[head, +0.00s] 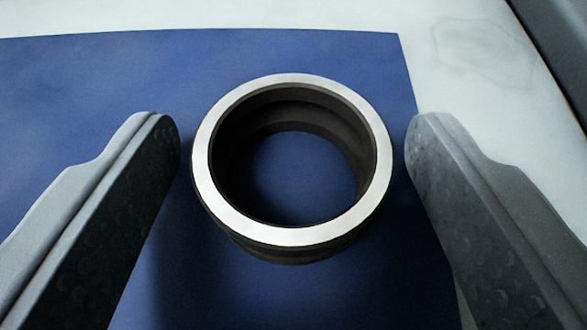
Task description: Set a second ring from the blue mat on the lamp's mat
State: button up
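A metal ring (207,173) with a bright top face and dark sides lies flat on the blue mat (60,100). It is in the middle of the head view, and blue mat shows through its hole. My gripper (292,155) is open, with one finger to the left of the ring and one to the right. A narrow gap shows between each fingertip and the ring. The right finger reaches over the mat's right edge. The lamp and its mat are not in view.
No other ring shows on the visible part of the blue mat. A pale surface (460,60) lies beyond the mat at the back and right. A dark grey block or edge (555,40) stands at the upper right corner.

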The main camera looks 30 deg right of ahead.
jog(key=shift+p, duration=0.65)
jog(key=p+v, duration=0.2)
jog(key=v, duration=1.2)
jog(key=shift+w+a+p, duration=0.3)
jog(key=shift+w+p, duration=0.05)
jog(key=shift+p, duration=0.05)
jog(key=shift+r, duration=0.1)
